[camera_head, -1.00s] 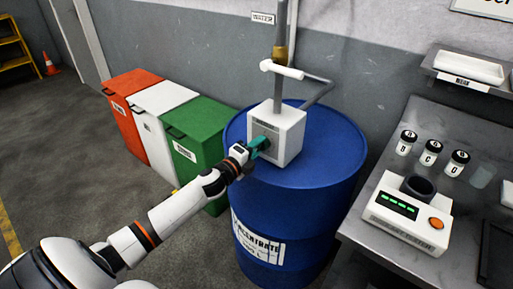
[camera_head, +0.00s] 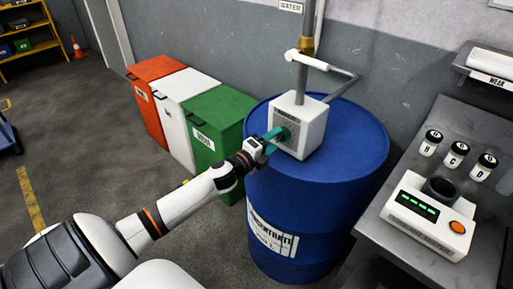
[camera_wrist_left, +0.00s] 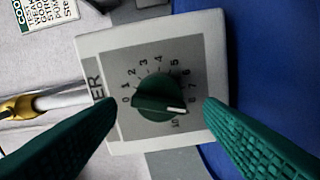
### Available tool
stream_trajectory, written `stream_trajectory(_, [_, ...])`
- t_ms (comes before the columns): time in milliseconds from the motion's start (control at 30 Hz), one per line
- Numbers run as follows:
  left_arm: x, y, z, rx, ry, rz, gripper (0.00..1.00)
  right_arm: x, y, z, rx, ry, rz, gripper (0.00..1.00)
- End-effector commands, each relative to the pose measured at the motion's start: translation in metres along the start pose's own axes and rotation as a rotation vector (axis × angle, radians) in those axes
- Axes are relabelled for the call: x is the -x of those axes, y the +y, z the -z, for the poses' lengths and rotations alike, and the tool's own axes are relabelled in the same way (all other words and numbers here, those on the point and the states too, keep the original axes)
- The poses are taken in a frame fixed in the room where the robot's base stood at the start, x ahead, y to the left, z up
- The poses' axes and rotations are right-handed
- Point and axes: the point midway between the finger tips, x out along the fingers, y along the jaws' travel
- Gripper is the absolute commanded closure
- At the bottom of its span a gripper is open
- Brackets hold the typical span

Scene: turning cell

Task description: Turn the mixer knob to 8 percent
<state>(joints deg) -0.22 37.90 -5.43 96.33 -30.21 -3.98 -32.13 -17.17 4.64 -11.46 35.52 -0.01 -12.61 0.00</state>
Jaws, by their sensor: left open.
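The mixer box (camera_head: 311,125) is a white box on top of a blue drum, with a grey dial face. Its dark green knob (camera_wrist_left: 160,95) sits mid-dial in the left wrist view, inside a ring of numbers from 0 to 10. The knob's white mark points to the lower right, between the 8 and the 10; its exact reading is hard to tell. My left gripper (camera_head: 277,135) is at the dial face. In the left wrist view its teal fingers (camera_wrist_left: 160,105) are open, one on each side of the knob, with visible gaps. My right gripper is not in view.
The blue drum (camera_head: 330,176) carries the box, with a pipe and white handle (camera_head: 306,60) above. Green, white and red bins stand left of it. A bench (camera_head: 407,258) at right holds a device with a green display (camera_head: 430,215) and several jars.

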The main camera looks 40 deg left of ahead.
Motion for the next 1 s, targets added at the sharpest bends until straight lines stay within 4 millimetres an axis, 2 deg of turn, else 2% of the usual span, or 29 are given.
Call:
stream_trajectory(100, [0.025, -0.004, -0.001, 0.0, -0.003, 0.003, 0.38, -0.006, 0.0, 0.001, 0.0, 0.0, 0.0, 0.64])
stream_trajectory(300, [0.063, -0.004, -0.001, 0.001, -0.002, 0.004, 0.38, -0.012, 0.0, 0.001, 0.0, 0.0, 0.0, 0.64])
stream_trajectory(500, [0.087, -0.002, -0.001, 0.001, -0.001, 0.002, 0.38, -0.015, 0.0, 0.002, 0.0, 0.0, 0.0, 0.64])
stream_trajectory(700, [0.096, -0.001, -0.001, 0.0, -0.001, 0.001, 0.38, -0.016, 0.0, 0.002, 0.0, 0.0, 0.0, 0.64])
stream_trajectory(1000, [0.096, -0.001, 0.0, 0.0, -0.001, 0.001, 0.38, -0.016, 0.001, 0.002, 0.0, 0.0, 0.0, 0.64])
